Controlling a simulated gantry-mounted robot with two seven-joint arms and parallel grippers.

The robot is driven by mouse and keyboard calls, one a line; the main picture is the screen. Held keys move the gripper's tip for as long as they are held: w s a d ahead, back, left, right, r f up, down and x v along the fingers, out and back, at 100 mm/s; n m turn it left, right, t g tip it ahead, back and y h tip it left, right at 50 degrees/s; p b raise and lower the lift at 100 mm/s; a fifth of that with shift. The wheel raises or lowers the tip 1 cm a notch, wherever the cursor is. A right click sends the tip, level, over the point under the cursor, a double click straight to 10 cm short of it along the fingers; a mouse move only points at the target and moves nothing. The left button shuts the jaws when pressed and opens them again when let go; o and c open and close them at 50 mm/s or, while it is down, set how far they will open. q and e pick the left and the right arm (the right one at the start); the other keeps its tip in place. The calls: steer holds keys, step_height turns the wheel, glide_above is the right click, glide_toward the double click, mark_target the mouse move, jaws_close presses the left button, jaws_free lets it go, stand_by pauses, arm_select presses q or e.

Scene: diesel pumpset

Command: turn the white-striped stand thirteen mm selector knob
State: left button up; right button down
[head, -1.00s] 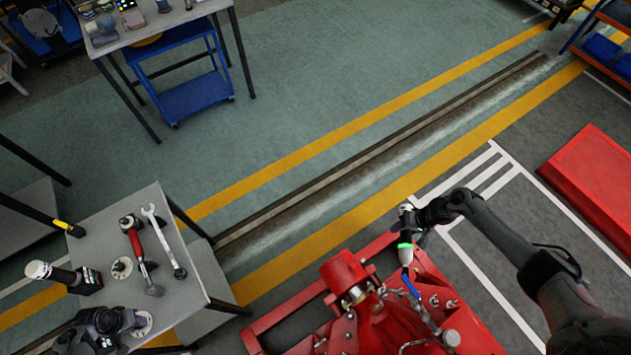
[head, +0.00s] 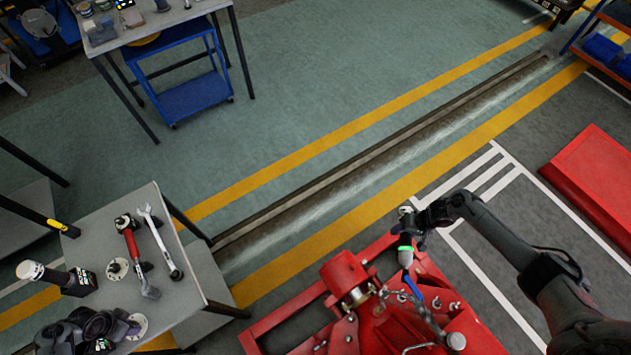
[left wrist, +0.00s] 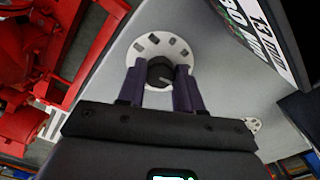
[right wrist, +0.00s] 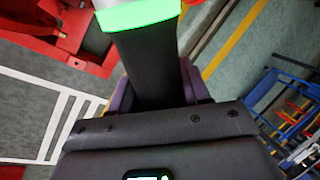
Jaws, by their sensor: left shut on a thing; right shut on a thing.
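The dark selector knob (left wrist: 160,72) stands on a round white dial plate (left wrist: 148,45) with dark marks around it. My left gripper (left wrist: 160,80) is shut on the knob, one finger on each side. In the head view this dial plate (head: 136,326) shows beside my left gripper (head: 98,335), whose fingers are hard to make out there. My right gripper (head: 418,222) is shut on a dark-handled tool with a green band (right wrist: 140,14).
A second dial (head: 117,268), a red-handled tool (head: 133,245) and a wrench (head: 160,240) lie on the grey table (head: 190,300). The red pumpset (head: 345,275) is under my right gripper. Open floor (head: 330,100) lies behind.

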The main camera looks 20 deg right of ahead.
arm_select(q)
steer(key=shift+a+m+b, duration=0.1)
steer(key=shift+m+b, duration=0.2)
steer(key=shift+m, duration=0.7)
arm_select(e)
steer(key=shift+f, duration=0.35)
arm_select(q)
steer(key=o, duration=1)
steer(key=shift+o, duration=0.2)
steer(key=shift+r, duration=0.1)
steer(key=shift+r, duration=0.2)
arm_select(e)
steer(key=shift+r, duration=0.15)
step_height(320, 180, up, 3)
steer(key=p, duration=0.3)
steer(key=shift+r+p, duration=0.2)
steer(key=shift+p, duration=0.15)
arm_select(q)
step_height(320, 180, up, 11)
steer(key=shift+r, duration=0.2)
arm_select(e)
steer(key=shift+r, duration=0.15)
